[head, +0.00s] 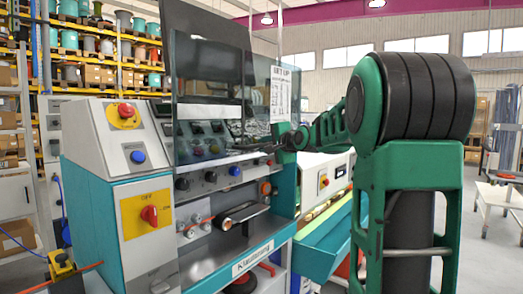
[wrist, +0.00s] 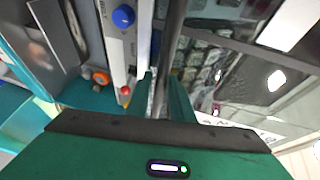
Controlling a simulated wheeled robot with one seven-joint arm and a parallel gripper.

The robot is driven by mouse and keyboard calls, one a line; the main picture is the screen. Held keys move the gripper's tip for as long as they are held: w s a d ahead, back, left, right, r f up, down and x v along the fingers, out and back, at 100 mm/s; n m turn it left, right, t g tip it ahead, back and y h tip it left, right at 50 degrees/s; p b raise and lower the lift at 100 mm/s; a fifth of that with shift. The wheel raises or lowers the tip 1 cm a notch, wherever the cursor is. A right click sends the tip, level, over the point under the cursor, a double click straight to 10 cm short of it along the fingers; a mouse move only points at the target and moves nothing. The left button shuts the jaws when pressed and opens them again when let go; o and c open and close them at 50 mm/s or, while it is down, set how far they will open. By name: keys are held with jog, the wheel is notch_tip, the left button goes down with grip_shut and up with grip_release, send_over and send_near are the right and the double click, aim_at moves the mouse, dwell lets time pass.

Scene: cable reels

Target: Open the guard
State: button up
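The guard (head: 210,85) is a tinted see-through panel in front of the upper part of the machine, reaching down over its control buttons. A clear pane (head: 262,95) with a "SET UP" sheet stands at its right. My gripper (head: 277,140) is at the machine's right side, close to the panes, and small in the head view. In the wrist view, a dark bar (wrist: 175,40) runs between the two green fingers of my gripper (wrist: 161,90). Whether the fingers press on the bar is not clear. The panel shows right of the bar.
A slanted control box (head: 125,140) with a red button and red switch stands left. Shelves of reels (head: 85,40) fill the left back. A white table (head: 500,200) stands right on open floor.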

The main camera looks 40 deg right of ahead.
jog(key=shift+o, duration=0.5)
jog(key=v, duration=1)
jog(key=shift+s, duration=0.35)
jog(key=shift+a+f, duration=0.1)
jog(key=s+a+f+n+g, duration=0.35)
jog(key=s+f, duration=0.25)
jog(key=f, duration=0.4)
jog(key=s+a+f+n+g, duration=0.35)
jog(key=s+f, duration=0.25)
jog(key=f, duration=0.5)
jog(key=s+a+f+n+g, duration=0.1)
jog(key=s+a+f+g, duration=0.1)
jog(key=s, duration=0.5)
jog(key=s+a+f+n+g+y, duration=0.1)
jog(key=s+a+f+n+g, duration=0.1)
jog(key=s+f, duration=0.4)
jog(key=s+a+f+n+g+y, duration=0.1)
jog(key=s+a+f+n+g, duration=0.1)
jog(key=s+f+g, duration=0.3)
jog(key=s+a, duration=0.1)
jog(key=s, duration=0.3)
jog(key=shift+a, duration=0.2)
